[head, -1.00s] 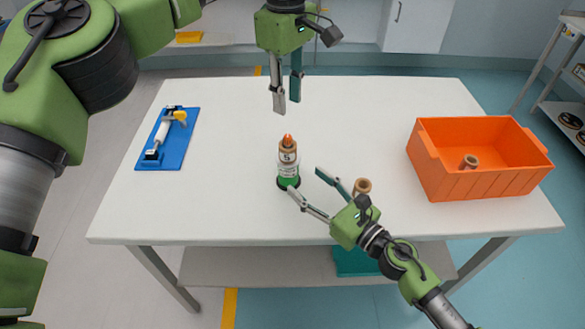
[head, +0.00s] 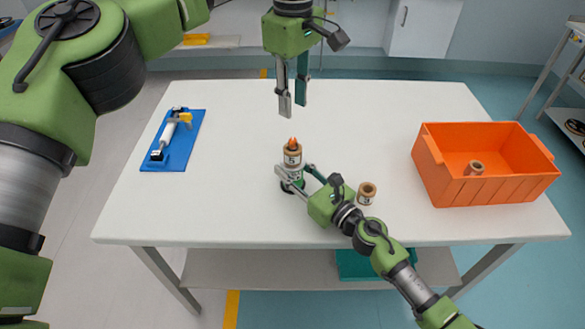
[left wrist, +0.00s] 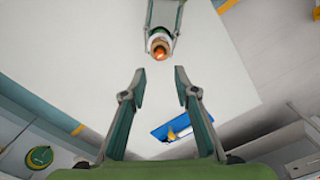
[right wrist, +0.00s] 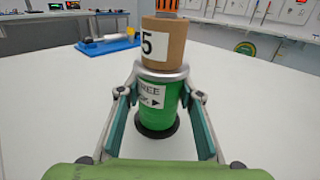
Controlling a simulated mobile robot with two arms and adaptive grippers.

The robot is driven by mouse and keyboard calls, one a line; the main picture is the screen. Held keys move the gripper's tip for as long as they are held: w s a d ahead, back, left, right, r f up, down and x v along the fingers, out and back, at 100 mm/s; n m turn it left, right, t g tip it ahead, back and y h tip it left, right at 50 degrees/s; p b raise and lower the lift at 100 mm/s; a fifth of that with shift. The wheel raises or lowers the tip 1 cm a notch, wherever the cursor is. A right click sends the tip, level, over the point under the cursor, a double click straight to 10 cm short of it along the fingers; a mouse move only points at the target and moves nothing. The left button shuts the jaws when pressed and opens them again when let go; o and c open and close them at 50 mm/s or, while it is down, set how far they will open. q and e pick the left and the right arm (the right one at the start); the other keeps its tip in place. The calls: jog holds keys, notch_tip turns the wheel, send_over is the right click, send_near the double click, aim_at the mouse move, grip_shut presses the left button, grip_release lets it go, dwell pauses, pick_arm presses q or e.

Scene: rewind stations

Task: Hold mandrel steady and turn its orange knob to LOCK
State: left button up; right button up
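The mandrel stands upright on the white table, with a green body (right wrist: 160,112), a silver collar and a brown core (head: 292,158) marked 5. Its green body bears a FREE label with an arrow. The orange knob (head: 293,143) is on top; it also shows in the left wrist view (left wrist: 160,49). My right gripper (head: 294,170) has its fingers on either side of the green body, just below the collar; I cannot tell whether they touch it. My left gripper (head: 292,109) is open and empty above the table, behind and above the knob in the head view.
A loose brown core (head: 366,193) stands right of the mandrel, close to my right arm. An orange bin (head: 487,191) with a core (head: 474,168) inside is at the right. A blue board (head: 187,152) with a tool lies at the left. The table's back is clear.

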pick_arm(q)
jog(key=shift+o, duration=0.3)
pick_arm(e)
jog(key=c, duration=0.5)
pick_arm(q)
jog(key=f+n+h, duration=0.1)
jog(key=s+f+n+g, duration=0.1)
jog(key=f+n, duration=0.1)
jog(key=f+n+h, duration=0.1)
jog(key=shift+s+d+f+g+h, duration=0.2)
jog(key=shift+s+g+h, duration=0.1)
jog(key=shift+s+g, duration=0.1)
pick_arm(e)
jog(key=shift+o, duration=0.2)
pick_arm(q)
notch_tip(320, 180, down, 4)
jog(key=s+n+g+h, duration=0.2)
jog(key=n+h, duration=0.2)
jog(key=n, duration=0.4)
jog(key=n+t+h, duration=0.7)
jog(key=n+h, duration=0.4)
jog(key=n, duration=2.2)
send_near(292, 138)
jog(key=d, duration=0.3)
jog(key=w+d, duration=0.1)
jog(key=d, duration=0.2)
jog(key=d+f, duration=0.1)
jog(key=d, duration=0.3)
jog(key=shift+w, duration=0.35)
